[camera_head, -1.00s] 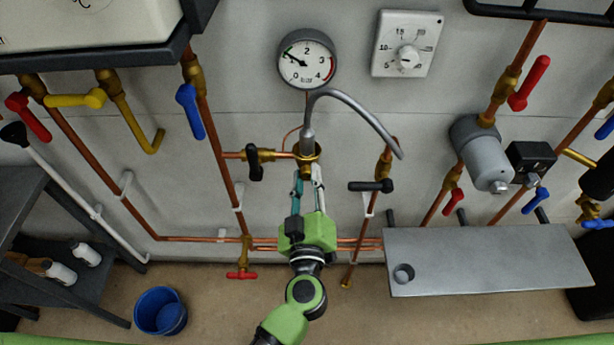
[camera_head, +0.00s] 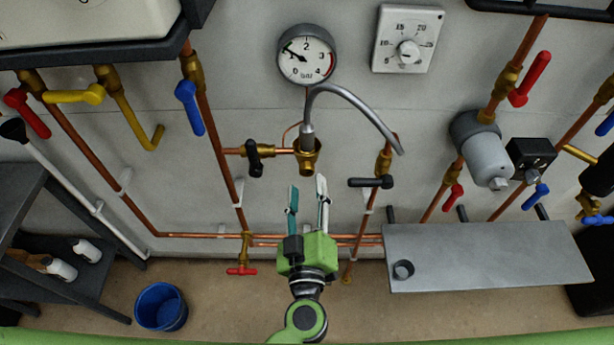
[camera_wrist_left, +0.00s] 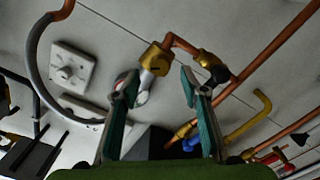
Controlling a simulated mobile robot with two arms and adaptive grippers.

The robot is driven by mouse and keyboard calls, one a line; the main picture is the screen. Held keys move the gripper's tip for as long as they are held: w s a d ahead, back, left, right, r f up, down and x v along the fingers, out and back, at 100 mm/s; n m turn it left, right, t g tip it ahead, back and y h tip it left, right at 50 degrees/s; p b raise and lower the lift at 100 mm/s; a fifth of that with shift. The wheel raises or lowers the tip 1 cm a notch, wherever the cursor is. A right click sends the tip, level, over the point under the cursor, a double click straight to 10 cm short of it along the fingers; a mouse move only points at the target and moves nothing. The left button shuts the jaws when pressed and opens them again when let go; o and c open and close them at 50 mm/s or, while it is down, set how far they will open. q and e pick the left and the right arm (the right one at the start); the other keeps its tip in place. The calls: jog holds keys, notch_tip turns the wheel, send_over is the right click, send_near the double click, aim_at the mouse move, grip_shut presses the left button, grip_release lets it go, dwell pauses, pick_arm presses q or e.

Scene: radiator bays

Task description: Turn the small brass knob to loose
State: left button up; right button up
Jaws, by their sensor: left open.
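A small brass fitting with a round open end (camera_head: 308,158) sits on the wall pipe below the pressure gauge, with a grey hose end above it. It also shows in the left wrist view (camera_wrist_left: 154,58), with a silver stub beside it. I cannot tell for sure which part of it is the knob, nor its setting. My left gripper (camera_head: 306,187) is open and empty just below the fitting in the head view. In the left wrist view the fingers (camera_wrist_left: 157,83) stand apart, with the fitting beyond the gap. My right gripper is not in view.
A black-handled valve (camera_head: 254,158) is close left of the fitting and another black handle (camera_head: 371,182) is to the right. The gauge (camera_head: 306,56) and a dial (camera_head: 408,50) are above. A grey shelf (camera_head: 490,255) juts out at lower right.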

pick_arm(q)
jog(key=s, duration=0.7)
jog(key=shift+s, duration=0.2)
jog(key=shift+c, duration=0.2)
